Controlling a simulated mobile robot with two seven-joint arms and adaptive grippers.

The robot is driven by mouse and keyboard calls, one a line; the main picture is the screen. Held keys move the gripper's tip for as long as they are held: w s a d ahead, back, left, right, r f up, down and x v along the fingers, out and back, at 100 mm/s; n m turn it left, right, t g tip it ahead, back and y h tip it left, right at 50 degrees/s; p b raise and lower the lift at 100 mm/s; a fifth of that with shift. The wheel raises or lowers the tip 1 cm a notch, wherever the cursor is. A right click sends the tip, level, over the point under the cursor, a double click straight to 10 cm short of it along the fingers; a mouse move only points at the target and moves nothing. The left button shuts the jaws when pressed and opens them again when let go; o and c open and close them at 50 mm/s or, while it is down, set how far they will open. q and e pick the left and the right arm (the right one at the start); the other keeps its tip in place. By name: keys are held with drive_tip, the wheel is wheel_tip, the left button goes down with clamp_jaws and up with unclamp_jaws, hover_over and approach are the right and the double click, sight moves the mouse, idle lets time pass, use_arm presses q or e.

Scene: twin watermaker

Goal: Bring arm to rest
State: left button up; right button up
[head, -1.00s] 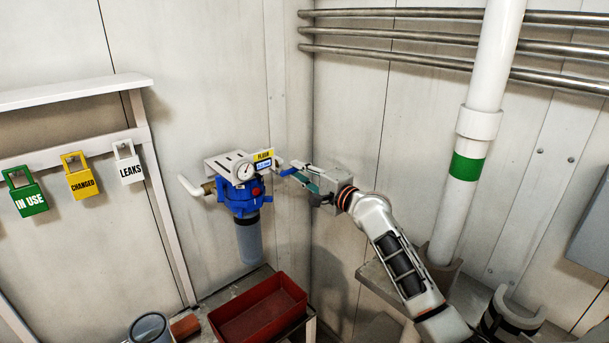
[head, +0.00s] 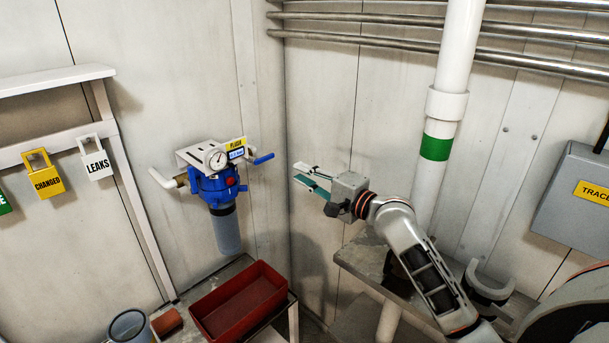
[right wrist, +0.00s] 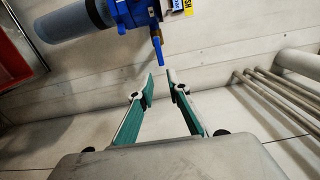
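My right gripper (head: 308,178) is in the middle of the head view, to the right of the blue filter housing (head: 217,185) and apart from it. Its two teal fingers are spread with nothing between them; the right wrist view also shows the open gripper (right wrist: 160,82). The filter's blue valve handle (head: 263,159) points right, toward the gripper. In the right wrist view the blue handle (right wrist: 156,52) shows beyond the fingertips, with a gap that is hard to judge. My left gripper is not in view.
A red tray (head: 240,303) stands on a bench below the filter. A grey shelf (head: 362,258) and a white vertical pipe (head: 437,120) are behind my right arm. A grey box (head: 577,200) is on the right wall. Tags (head: 43,178) hang at the left.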

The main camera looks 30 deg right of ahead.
idle(0.3)
drive_tip(key=s+a+f+n+g+h, duration=0.2)
drive_tip(key=s+f+n, duration=0.35)
drive_tip(key=f, duration=0.85)
drive_tip(key=s+a+f+n+g+h, duration=0.1)
drive_tip(key=s+a+f+n+g, duration=0.15)
drive_tip(key=s+f, duration=0.85)
drive_tip(key=s+a+f+n+g+h, duration=0.1)
drive_tip(key=s+a+f+n, duration=0.3)
drive_tip(key=s+f+n, duration=0.6)
drive_tip(key=s+f+g, duration=0.1)
drive_tip(key=s+f, duration=0.5)
drive_tip(key=f, duration=0.1)
drive_tip(key=shift+s+a, duration=0.2)
